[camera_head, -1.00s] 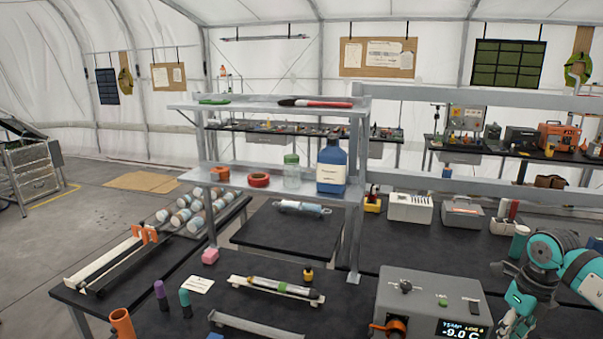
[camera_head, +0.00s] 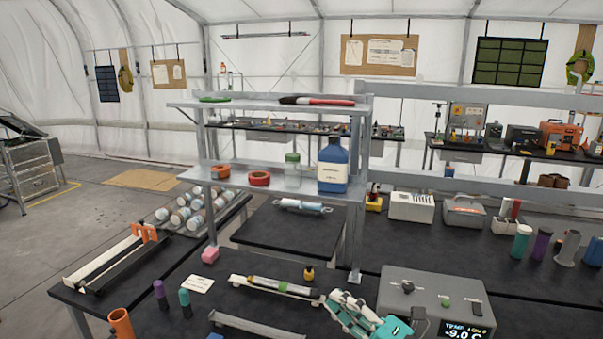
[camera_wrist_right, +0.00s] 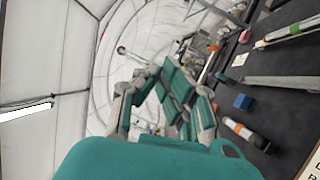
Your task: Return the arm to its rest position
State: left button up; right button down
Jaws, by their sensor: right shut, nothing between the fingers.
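My right gripper (camera_head: 341,302) is at the bottom of the head view, its pale finger parts and teal body in front of the left side of the grey instrument box (camera_head: 438,290). It is shut and holds nothing. In the right wrist view its teal and grey fingers (camera_wrist_right: 165,92) fill the middle, with the tent wall and bench edge beyond. My left gripper is in neither view.
Several coloured tubes stand at the right.

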jog(key=s+d+f+m+h, duration=0.4)
jog(key=d+f+m+h, duration=0.35)
jog(key=m, duration=0.35)
jog(key=s+d+f+m+h, duration=0.55)
jog(key=f+m+h, duration=0.3)
jog(key=m, duration=0.35)
jog(key=s+f+m+g, duration=0.1)
jog(key=s+f+g, duration=0.25)
jog(key=s, duration=0.35)
jog(key=s+f+m+g+y, duration=0.1)
jog(key=s+f+g, duration=0.1)
jog(key=s+g, duration=0.3)
jog(key=s+f+m+g, duration=0.2)
jog(key=s+f, duration=0.1)
jog(key=s, duration=0.5)
notch_tip(320, 180, down, 34)
jog(key=s+g+b, duration=0.1)
jog(key=s+b, duration=0.1)
jog(key=b, duration=0.4)
jog(key=s+d+f+g+b, duration=0.1)
jog(key=s+d+f+b, duration=0.2)
jog(key=s+f, duration=1.2)
notch_tip(320, 180, down, 3)
jog(key=shift+s+f+n+b, duration=0.2)
jog(key=shift+s+n+b, duration=0.1)
jog(key=shift+s+n, duration=0.1)
